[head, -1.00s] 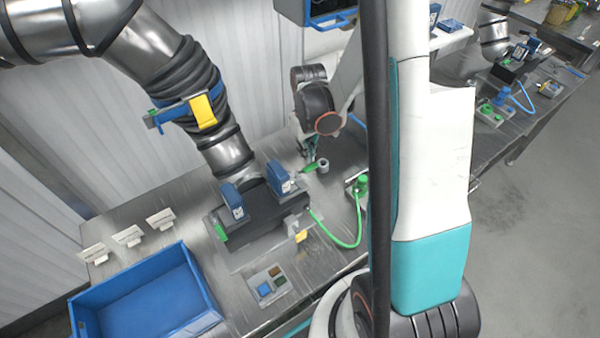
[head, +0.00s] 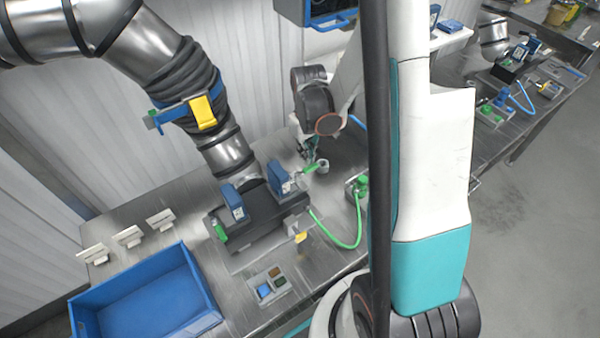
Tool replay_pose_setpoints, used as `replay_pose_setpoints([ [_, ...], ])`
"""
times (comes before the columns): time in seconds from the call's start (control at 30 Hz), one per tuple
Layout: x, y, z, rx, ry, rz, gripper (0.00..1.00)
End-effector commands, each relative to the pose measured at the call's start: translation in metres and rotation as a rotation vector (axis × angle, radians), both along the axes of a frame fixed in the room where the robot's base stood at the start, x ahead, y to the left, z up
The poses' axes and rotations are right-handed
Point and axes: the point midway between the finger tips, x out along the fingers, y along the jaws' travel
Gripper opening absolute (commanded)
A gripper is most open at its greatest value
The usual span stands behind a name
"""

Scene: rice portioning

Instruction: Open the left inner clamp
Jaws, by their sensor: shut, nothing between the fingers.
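A dark fixture block (head: 262,217) sits on the metal table under the silver duct and carries two blue units, a left one (head: 233,202) and a right one (head: 280,177). A green lever (head: 220,230) is at the block's left end. A second green lever (head: 311,168) is at its right end, beside a small grey cylinder (head: 322,167). My gripper (head: 309,153) is shut and empty, just above this right green lever. Whether it touches the lever is too small to tell. I cannot tell which part is the left inner clamp.
A blue bin (head: 150,305) stands at the front left, with white label holders (head: 128,237) behind it. A button panel (head: 270,286) is in front of the block. A green hose (head: 350,243) loops on the right. My own arm column blocks the table's right part.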

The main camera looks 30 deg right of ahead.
Motion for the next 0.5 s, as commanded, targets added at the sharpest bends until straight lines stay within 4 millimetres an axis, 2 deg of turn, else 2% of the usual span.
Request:
replay_pose_setpoints([
  [0.33, -0.02, -0.001, -0.001, 0.0, 0.0, -0.001, 0.0],
  [0.5, -0.022, -0.001, 0.0, 0.0, 0.0, 0.0, 0.0],
])
